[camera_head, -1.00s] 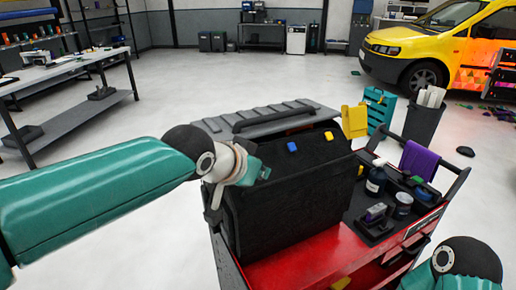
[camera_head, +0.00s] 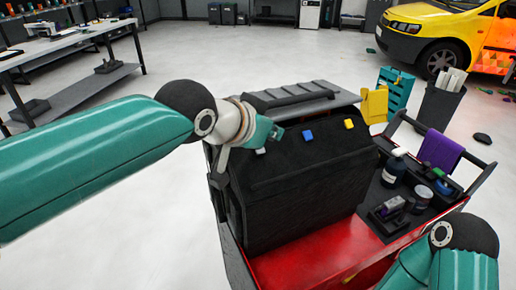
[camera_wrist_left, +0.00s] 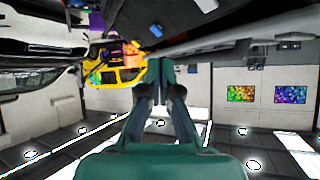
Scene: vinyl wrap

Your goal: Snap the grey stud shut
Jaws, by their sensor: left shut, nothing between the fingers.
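A black soft case (camera_head: 300,185) with a grey ribbed top (camera_head: 290,97) stands on a red cart. Along its front upper edge are a small grey stud (camera_head: 260,151), a blue stud (camera_head: 307,134) and a yellow stud (camera_head: 349,124). My left gripper (camera_head: 276,132) is shut and empty, just above and right of the grey stud, and I cannot tell whether it touches the case. In the left wrist view its closed fingers (camera_wrist_left: 161,70) show. Whether the grey stud is open or closed is too small to tell. My right arm shows at the lower right, its gripper out of view.
The red cart (camera_head: 300,262) holds a dark bottle (camera_head: 394,170), a jar (camera_head: 420,197) and small items in a black tray at right. Open floor lies left, beyond my left arm.

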